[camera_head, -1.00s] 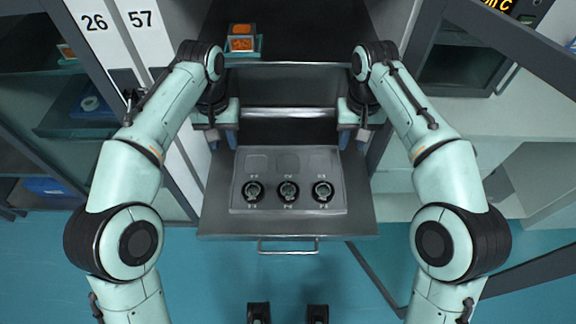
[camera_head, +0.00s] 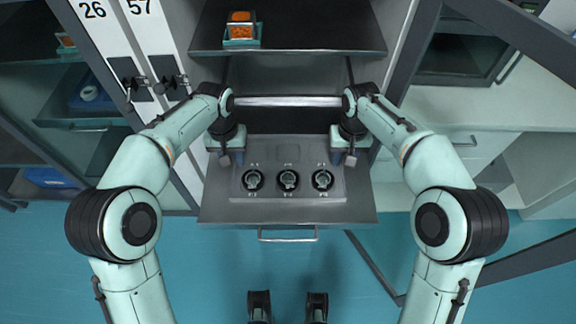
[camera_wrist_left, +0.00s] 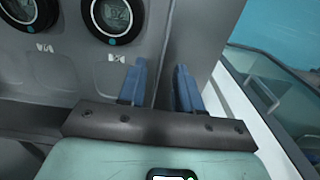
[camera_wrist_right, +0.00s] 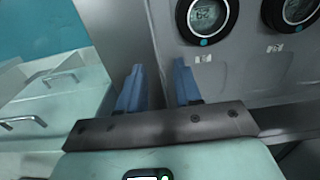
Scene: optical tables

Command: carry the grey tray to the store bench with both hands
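The grey tray (camera_head: 288,208) lies flat on a pulled-out shelf, with several recesses; the front row holds round dark gauges (camera_head: 288,181). My left gripper (camera_head: 226,162) is at the tray's left side and my right gripper (camera_head: 347,160) at its right side. In the left wrist view, the blue fingers (camera_wrist_left: 161,78) stand apart near the tray's side edge. In the right wrist view, the fingers (camera_wrist_right: 158,78) are also apart near the edge. Neither pair looks closed on the tray. Whether the fingers touch it cannot be told.
The pulled-out shelf (camera_head: 220,212) has a front handle (camera_head: 287,238). Above it, a dark shelf (camera_head: 320,35) bears a small container of orange contents (camera_head: 241,28). Cabinet posts and doors stand close on both sides; a white bench (camera_head: 490,105) is at the right. Blue floor lies in front.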

